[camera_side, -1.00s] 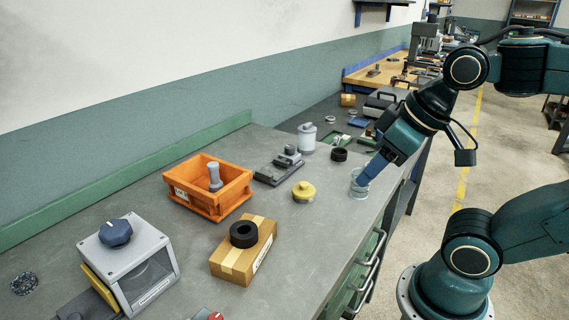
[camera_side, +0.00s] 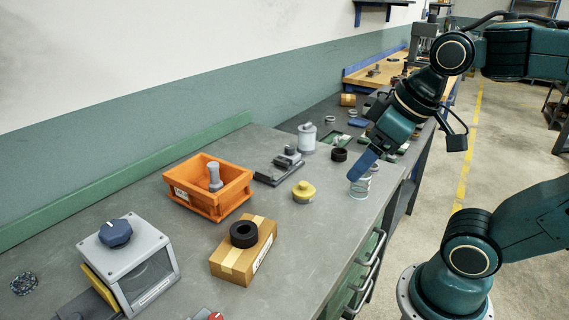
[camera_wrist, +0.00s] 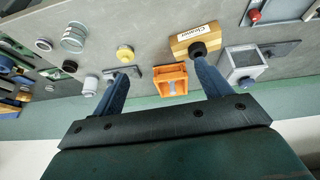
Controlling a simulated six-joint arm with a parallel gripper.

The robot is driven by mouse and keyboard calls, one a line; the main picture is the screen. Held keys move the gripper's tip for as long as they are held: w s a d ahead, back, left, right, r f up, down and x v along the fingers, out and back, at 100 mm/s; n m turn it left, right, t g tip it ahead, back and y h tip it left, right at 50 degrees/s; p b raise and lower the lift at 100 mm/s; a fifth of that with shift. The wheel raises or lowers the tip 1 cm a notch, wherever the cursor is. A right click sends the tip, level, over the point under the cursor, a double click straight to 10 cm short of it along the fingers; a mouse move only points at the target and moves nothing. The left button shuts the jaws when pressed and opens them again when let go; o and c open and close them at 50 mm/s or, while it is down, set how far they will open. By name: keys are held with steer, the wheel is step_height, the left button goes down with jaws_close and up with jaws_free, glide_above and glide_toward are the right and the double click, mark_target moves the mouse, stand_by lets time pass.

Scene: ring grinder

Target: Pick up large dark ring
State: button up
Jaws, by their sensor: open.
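The large dark ring (camera_side: 243,234) lies flat on top of a cardboard box (camera_side: 262,256). In the wrist view the ring (camera_wrist: 198,50) shows at the edge of the box (camera_wrist: 185,39), close in the picture to my right-hand finger's tip. A smaller dark ring (camera_side: 339,154) lies on the bench farther back. My gripper (camera_side: 354,178) is in the air by the clear jar (camera_side: 359,188), well away from the large ring. In the wrist view my gripper (camera_wrist: 160,68) has its two fingers spread wide, with nothing held between them.
An orange bin (camera_side: 205,208) with a grey peg stands behind the box. A yellow knobbed part (camera_side: 304,191) sits between the box and my gripper. A grey machine with a blue knob (camera_side: 130,265) stands left of the box.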

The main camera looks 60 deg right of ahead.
steer(key=w+d+r+n+g, duration=0.2)
steer(key=w+d+r+n, duration=0.15)
steer(key=w+d, duration=0.4)
steer(key=n+g, duration=0.3)
steer(key=n, duration=0.7)
glide_above(340, 150)
steer(key=s+a, duration=0.1)
steer(key=a, duration=0.1)
step_height(340, 150, down, 14)
steer(key=shift+w+a+f, duration=0.1)
steer(key=shift+f, duration=6.75)
steer(key=c, duration=1.2)
